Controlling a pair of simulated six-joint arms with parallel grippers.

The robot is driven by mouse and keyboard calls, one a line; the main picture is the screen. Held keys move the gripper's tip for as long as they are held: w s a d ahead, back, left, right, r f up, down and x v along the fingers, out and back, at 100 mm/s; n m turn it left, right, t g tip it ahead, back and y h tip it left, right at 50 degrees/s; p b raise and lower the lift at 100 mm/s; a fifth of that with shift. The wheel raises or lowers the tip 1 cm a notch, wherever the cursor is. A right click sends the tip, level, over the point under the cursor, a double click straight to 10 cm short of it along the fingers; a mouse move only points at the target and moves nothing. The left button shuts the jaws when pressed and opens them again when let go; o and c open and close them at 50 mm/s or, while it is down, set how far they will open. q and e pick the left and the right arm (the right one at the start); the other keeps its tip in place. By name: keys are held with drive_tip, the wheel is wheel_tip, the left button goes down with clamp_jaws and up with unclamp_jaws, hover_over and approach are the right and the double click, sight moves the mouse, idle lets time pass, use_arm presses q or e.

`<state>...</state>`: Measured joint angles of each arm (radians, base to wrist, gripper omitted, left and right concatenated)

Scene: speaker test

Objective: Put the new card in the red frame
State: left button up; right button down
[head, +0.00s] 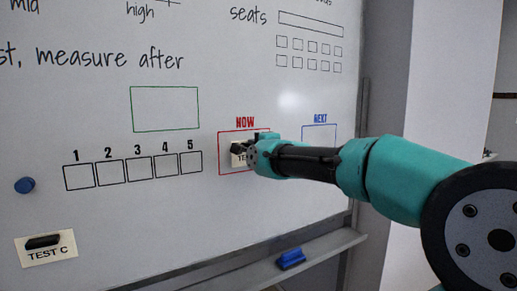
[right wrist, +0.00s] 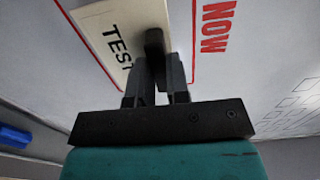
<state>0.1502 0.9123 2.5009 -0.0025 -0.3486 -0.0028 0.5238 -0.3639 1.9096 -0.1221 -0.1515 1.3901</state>
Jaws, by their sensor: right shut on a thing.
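The red frame (head: 219,157) is drawn on the whiteboard under the red word NOW. A cream card (head: 236,161) with a black handle lies within its outline. My right gripper (head: 247,149) is shut on that card's handle, also seen in the right wrist view (right wrist: 154,42). There the card (right wrist: 108,28) reads TEST; its last letter is hidden. It seems flat against the board, close to one red line; I cannot tell whether it touches. Another card, TEST C (head: 62,252), with a black handle, is at the board's lower left. My left gripper is not in view.
A blue frame (head: 319,125) labelled NEXT is right of the red one, partly behind my right arm. Numbered boxes (head: 137,169) and a green frame (head: 164,88) are to the left. A blue round magnet (head: 24,185) is at far left. A blue eraser (head: 291,259) lies on the ledge.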

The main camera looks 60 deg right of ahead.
drive_tip(key=shift+w+d, duration=0.35)
drive_tip(key=shift+w, duration=0.2)
drive_tip(key=shift+w+d, duration=0.25)
drive_tip(key=shift+w, duration=0.25)
idle(1.0)
drive_tip(key=c, duration=1)
unclamp_jaws()
drive_tip(key=shift+o, duration=0.4)
drive_tip(key=o, duration=0.3)
drive_tip(key=shift+s+a, duration=0.1)
drive_tip(key=shift+s, duration=0.05)
drive_tip(key=v, duration=0.6)
drive_tip(key=shift+s+a, duration=0.15)
drive_tip(key=shift+s, duration=0.15)
